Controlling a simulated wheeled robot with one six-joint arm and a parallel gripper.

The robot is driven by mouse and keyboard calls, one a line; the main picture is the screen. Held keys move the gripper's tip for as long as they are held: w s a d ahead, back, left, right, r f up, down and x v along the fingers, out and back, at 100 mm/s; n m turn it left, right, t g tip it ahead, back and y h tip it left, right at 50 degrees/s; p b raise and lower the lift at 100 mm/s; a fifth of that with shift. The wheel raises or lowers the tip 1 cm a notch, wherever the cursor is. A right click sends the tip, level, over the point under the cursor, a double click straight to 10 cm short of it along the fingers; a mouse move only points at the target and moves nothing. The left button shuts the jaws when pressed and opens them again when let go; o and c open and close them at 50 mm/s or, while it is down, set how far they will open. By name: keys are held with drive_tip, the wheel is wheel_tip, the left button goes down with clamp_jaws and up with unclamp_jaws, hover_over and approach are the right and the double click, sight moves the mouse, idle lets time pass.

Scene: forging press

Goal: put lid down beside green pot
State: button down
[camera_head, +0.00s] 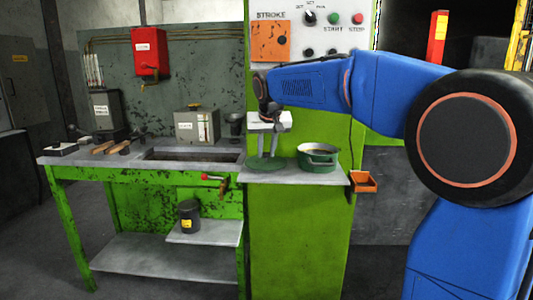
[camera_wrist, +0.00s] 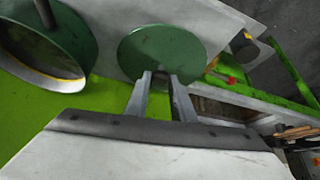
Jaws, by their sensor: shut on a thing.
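The green pot (camera_head: 318,156) stands open on the right part of a grey shelf on the green press. It also shows at the upper left of the wrist view (camera_wrist: 62,42). The round green lid (camera_head: 267,164) is left of the pot, at about shelf height, with a gap between them. The lid also shows at the top middle of the wrist view (camera_wrist: 163,48). My gripper (camera_head: 267,154) points down and is shut on the lid's knob, as its fingers (camera_wrist: 162,76) show in the wrist view. I cannot tell whether the lid touches the shelf.
The grey shelf (camera_head: 293,178) is narrow. To the left is a green workbench with a grey box (camera_head: 196,126) and tools. A control panel (camera_head: 310,30) rises behind my arm.

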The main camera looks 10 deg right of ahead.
drive_tip(key=shift+f, duration=0.4)
drive_tip(key=shift+f, duration=0.1)
drive_tip(key=c, duration=1.5)
unclamp_jaws()
drive_tip(key=v, duration=1.2)
drive_tip(key=shift+s, duration=0.1)
drive_tip(key=shift+n+g+y, duration=0.3)
drive_tip(key=shift+n+g, duration=0.3)
drive_tip(key=shift+n, duration=0.1)
drive_tip(key=s+d+f, duration=0.2)
drive_tip(key=s+f, duration=0.8)
drive_tip(key=s, duration=0.2)
drive_tip(key=s+d+f, duration=0.3)
drive_tip(key=s+f, duration=0.7)
drive_tip(key=s, duration=0.3)
drive_tip(key=s+d+f, duration=0.3)
drive_tip(key=s+f, duration=0.7)
drive_tip(key=s, duration=0.2)
drive_tip(key=shift+s+d, duration=0.2)
drive_tip(key=shift+s, duration=0.05)
